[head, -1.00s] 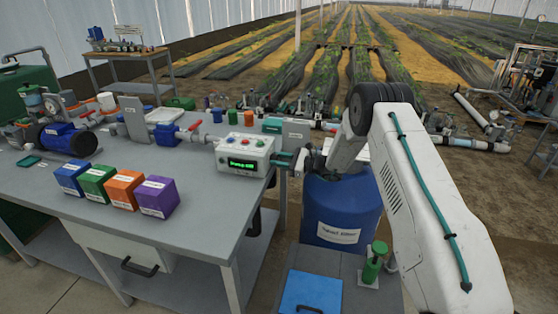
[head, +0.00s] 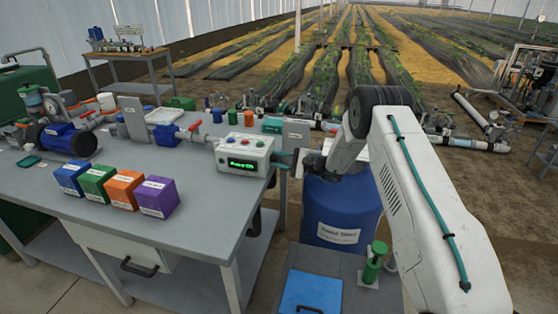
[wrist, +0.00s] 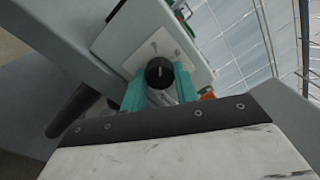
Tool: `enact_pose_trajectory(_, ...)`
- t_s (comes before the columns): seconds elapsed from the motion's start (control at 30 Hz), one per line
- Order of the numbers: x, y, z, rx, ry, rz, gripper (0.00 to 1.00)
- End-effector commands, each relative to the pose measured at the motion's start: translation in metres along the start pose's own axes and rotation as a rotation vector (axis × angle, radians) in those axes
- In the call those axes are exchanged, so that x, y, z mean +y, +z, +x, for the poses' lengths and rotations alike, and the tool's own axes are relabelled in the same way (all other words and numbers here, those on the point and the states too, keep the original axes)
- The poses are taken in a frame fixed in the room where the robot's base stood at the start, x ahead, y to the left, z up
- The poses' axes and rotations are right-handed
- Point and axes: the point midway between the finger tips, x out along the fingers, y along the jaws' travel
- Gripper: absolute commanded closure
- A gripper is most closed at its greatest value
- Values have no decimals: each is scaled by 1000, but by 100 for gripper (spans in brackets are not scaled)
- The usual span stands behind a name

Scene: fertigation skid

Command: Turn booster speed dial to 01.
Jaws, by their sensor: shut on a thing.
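The booster speed dial (wrist: 160,72) is a round black knob with a pale pointer line, on a light plate on the side of the white control box (wrist: 122,38). In the head view the control box (head: 232,158) stands at the bench's right end, with coloured buttons on top and a lit green display (head: 241,164). Its text is small and looks like it ends in 01, but I cannot read it surely. My gripper's teal fingers (wrist: 159,78) are shut on the dial, one on each side. In the head view my gripper (head: 285,160) meets the box's right side, where the dial is hidden.
Blue (head: 71,178), green (head: 97,184), orange (head: 125,189) and purple (head: 157,196) boxes stand on the bench (head: 205,215). A blue drum (head: 335,215) stands below my wrist.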

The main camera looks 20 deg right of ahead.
Motion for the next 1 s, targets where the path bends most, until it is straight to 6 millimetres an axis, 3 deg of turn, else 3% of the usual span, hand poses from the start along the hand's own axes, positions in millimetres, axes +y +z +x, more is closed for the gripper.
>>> enact_pose_trajectory(0.4,0,0,0,-9,-1,-178,93)
enact_pose_trajectory(0.93,1,0,0,-10,-1,-201,93)
enact_pose_trajectory(0.97,1,0,0,-9,-1,-200,64)
enact_pose_trajectory(1.0,1,0,0,-9,-1,-200,53)
